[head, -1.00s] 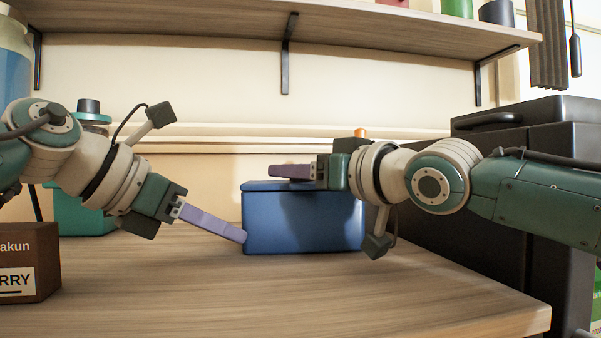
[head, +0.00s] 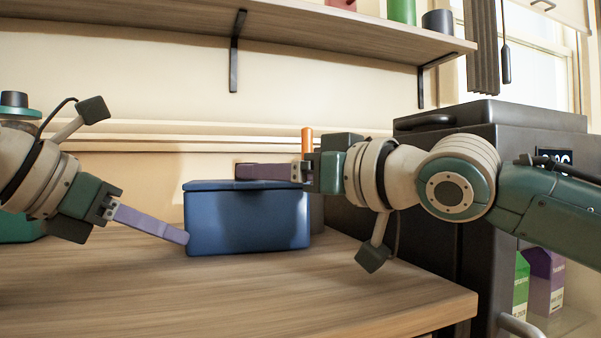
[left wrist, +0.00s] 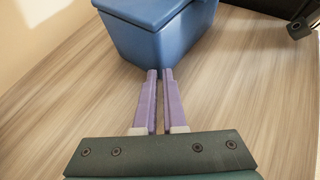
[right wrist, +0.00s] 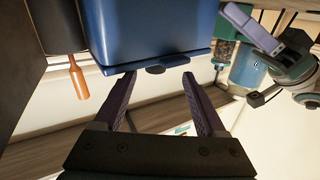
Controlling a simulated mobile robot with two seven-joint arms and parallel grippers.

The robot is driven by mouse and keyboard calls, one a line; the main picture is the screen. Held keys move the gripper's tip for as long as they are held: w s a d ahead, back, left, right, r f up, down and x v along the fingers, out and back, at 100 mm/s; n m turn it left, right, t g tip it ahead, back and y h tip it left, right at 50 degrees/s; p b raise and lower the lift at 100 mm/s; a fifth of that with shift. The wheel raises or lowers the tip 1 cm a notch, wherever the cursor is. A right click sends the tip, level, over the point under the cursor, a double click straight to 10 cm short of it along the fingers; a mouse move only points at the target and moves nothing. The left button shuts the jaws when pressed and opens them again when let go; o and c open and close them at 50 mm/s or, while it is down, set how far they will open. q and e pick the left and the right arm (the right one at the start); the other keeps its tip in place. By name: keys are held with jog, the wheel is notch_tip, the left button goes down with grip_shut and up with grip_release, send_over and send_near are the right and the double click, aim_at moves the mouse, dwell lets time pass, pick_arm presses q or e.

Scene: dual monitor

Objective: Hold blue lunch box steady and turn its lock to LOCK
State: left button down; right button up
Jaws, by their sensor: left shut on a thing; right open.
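The blue lunch box (head: 247,222) stands upright on the table with its lid down. My left gripper (head: 184,238) has its fingers nearly together at the box's lower near-left corner, shown also in the left wrist view (left wrist: 160,74). My right gripper (head: 240,172) is level with the lid, its fingers pointing left across the box top. In the right wrist view its open fingers (right wrist: 158,80) frame the lid's edge and a small dark rounded piece (right wrist: 176,61) there. I cannot read any lock marking.
A dark appliance (head: 412,170) stands close on the right. An orange-handled thing (head: 307,141) stands behind the box. A shelf (head: 180,28) runs above. The table front (head: 260,300) is clear.

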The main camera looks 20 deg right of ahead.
pick_arm(q)
jog(key=shift+s+d, duration=0.1)
jog(key=shift+d, duration=0.1)
pick_arm(e)
jog(key=v, duration=0.5)
jog(key=shift+a, duration=0.1)
pick_arm(q)
jog(key=shift+r, duration=0.1)
jog(key=c, duration=0.9)
grip_release()
jog(key=shift+d, duration=0.1)
